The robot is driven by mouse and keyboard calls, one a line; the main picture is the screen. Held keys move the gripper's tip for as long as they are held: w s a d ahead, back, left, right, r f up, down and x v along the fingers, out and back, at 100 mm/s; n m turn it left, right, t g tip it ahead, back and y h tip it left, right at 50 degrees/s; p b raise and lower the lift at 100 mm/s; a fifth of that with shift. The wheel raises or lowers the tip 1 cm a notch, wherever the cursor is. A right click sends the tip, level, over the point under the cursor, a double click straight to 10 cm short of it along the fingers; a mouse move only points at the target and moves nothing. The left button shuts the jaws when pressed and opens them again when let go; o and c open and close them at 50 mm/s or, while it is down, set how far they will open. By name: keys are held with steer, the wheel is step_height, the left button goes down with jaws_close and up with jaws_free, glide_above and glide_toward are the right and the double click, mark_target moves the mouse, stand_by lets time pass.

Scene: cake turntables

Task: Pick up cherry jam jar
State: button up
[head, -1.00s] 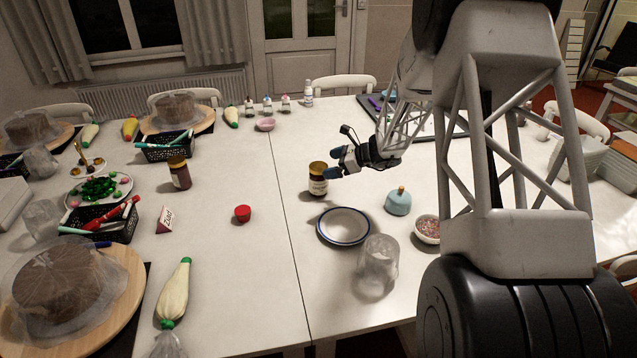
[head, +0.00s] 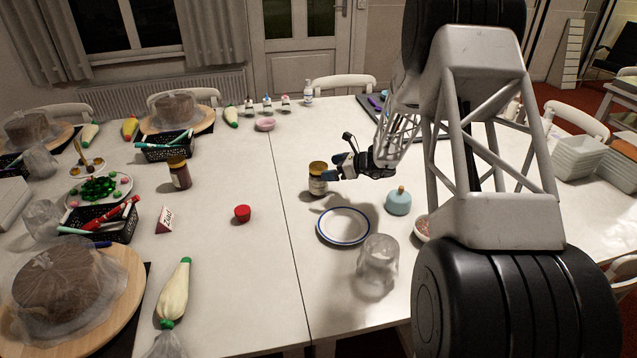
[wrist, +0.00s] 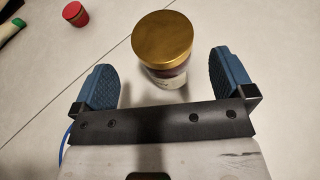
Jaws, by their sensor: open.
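A jam jar with a gold lid (head: 317,179) stands upright on the white table, just left of my gripper in the head view. Its label is too small to read. In the wrist view the jar (wrist: 163,48) stands ahead of and partly between my two blue fingertips. My gripper (wrist: 161,78) is open, with a gap on each side of the jar. In the head view my gripper (head: 333,172) partly covers the jar's right side. A second gold-lidded dark jar (head: 179,173) stands farther left on the table. I cannot tell from the labels which is cherry.
The table between the cap and the jar is free.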

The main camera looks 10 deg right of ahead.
mark_target(324, 168)
steer(key=shift+w+a+f, duration=0.15)
steer(key=shift+w+a, duration=0.05)
steer(key=shift+a, duration=0.05)
steer(key=shift+w+a, duration=0.1)
steer(key=shift+x, duration=2.5)
steer(key=shift+w+f, duration=0.1)
steer(key=shift+c, duration=0.3)
steer(key=c, duration=1.8)
